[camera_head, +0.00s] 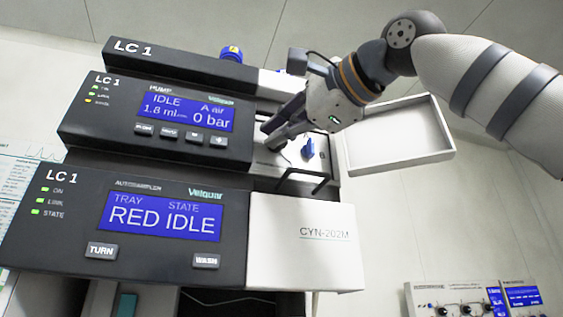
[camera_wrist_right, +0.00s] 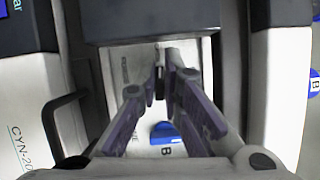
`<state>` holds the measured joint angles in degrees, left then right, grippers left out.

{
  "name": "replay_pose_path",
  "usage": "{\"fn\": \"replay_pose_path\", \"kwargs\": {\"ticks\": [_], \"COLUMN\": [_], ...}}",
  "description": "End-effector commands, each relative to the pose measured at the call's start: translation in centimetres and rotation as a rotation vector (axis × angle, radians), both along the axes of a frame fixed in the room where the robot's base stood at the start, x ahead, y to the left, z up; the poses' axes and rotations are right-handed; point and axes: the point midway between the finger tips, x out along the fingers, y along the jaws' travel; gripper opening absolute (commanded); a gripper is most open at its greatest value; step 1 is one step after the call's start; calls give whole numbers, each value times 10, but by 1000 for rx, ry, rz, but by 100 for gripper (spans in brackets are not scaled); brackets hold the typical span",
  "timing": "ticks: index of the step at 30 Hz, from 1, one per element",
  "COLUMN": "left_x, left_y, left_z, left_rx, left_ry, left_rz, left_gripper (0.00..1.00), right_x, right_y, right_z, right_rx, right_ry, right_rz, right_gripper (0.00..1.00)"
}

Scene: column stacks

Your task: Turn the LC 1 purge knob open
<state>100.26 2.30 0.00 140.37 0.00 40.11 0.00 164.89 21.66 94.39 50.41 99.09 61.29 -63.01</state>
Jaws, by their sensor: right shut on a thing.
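The LC 1 stack's pump module (camera_head: 75,118) shows "IDLE" and "0 bar" on its blue screen. My right gripper (camera_head: 270,135) reaches in from the upper right to the light panel (camera_head: 322,165) right of that screen. In the right wrist view my right gripper (camera_wrist_right: 163,80) has its fingers close together, shut on a small dark knob (camera_wrist_right: 160,88) on the panel. The fingers cover most of this knob, so its angle cannot be told. A blue part (camera_head: 308,149) sits beside it; in the wrist view this blue part (camera_wrist_right: 165,132) lies between the fingers' bases. My left gripper is not in view.
A black bar handle (camera_head: 303,178) stands out below the panel. The autosampler (camera_head: 60,235) is underneath, with a white CYN-202M cover (camera_head: 300,240). A white open tray (camera_head: 400,160) is at right. A dark module edge (camera_wrist_right: 155,22) overhangs the fingertips.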

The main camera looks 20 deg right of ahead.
Motion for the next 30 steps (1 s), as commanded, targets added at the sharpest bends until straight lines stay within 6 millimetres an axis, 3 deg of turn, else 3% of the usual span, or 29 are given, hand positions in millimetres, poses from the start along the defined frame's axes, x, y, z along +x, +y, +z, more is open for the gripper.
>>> {"fn": "replay_pose_path", "kwargs": {"ticks": [9,12,23,26,30], "left_x": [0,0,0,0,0], "left_y": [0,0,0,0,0], "left_z": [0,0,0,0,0], "left_rx": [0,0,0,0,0], "left_ry": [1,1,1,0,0], "left_rz": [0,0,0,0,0], "left_gripper": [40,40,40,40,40], "right_x": [2,1,0,-12,-47], "right_y": [-1,-1,-2,-7,-22], "right_z": [1,1,0,1,0], "right_rx": [1,1,2,1,2], "right_ry": [-5,-5,-2,-5,-8], "right_rz": [-3,-3,-2,-3,-1], "right_gripper": [0,28,28,28,28]}}
